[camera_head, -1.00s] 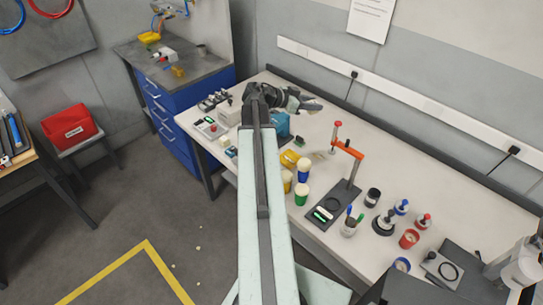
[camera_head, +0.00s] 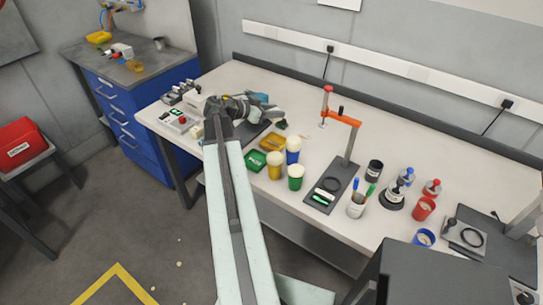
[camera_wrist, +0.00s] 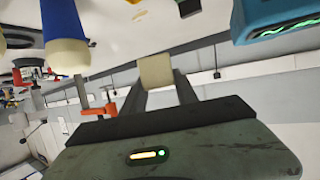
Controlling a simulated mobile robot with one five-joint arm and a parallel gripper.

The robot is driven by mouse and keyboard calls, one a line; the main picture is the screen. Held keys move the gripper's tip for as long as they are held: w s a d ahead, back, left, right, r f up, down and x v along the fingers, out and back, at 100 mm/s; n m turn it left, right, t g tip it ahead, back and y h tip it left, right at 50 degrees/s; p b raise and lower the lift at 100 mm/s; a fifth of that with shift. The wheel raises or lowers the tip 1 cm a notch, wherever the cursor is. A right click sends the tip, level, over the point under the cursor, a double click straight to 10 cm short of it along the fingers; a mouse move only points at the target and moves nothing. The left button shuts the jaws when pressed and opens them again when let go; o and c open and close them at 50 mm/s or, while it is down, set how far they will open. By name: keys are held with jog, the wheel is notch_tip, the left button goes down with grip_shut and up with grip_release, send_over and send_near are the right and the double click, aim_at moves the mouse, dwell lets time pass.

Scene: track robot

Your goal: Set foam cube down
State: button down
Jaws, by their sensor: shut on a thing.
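The pale cream foam cube (camera_wrist: 155,71) is at the tips of my gripper (camera_wrist: 157,82) in the wrist view. The two dark fingers are shut on it, one at each side. In the wrist view the cube shows against the pale background, and I cannot tell its height over the table. In the head view my gripper is at the far end of my arm, over the left part of the white workbench (camera_head: 375,215). The held cube is not clearly visible there, hidden by the arm's end.
Blue (camera_head: 292,150), yellow (camera_head: 275,165) and green (camera_head: 296,177) cups with cream tops stand right of my arm. A green tray (camera_head: 257,160) and yellow tray (camera_head: 272,142) lie close by. An orange clamp (camera_head: 341,116) stands farther right. The bench's back middle looks clear.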

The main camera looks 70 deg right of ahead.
aim_at(274, 144)
notch_tip(274, 144, down, 13)
jog(key=b, duration=1.1)
jog(key=shift+r, duration=0.4)
jog(key=shift+f, duration=0.15)
jog(key=c, duration=0.9)
grip_release()
jog(key=shift+c, duration=0.2)
jog(key=shift+r+p, duration=0.35)
jog(key=shift+p, duration=0.05)
jog(key=p+v, duration=0.4)
jog(key=v, duration=0.8)
jog(key=shift+f, duration=0.1)
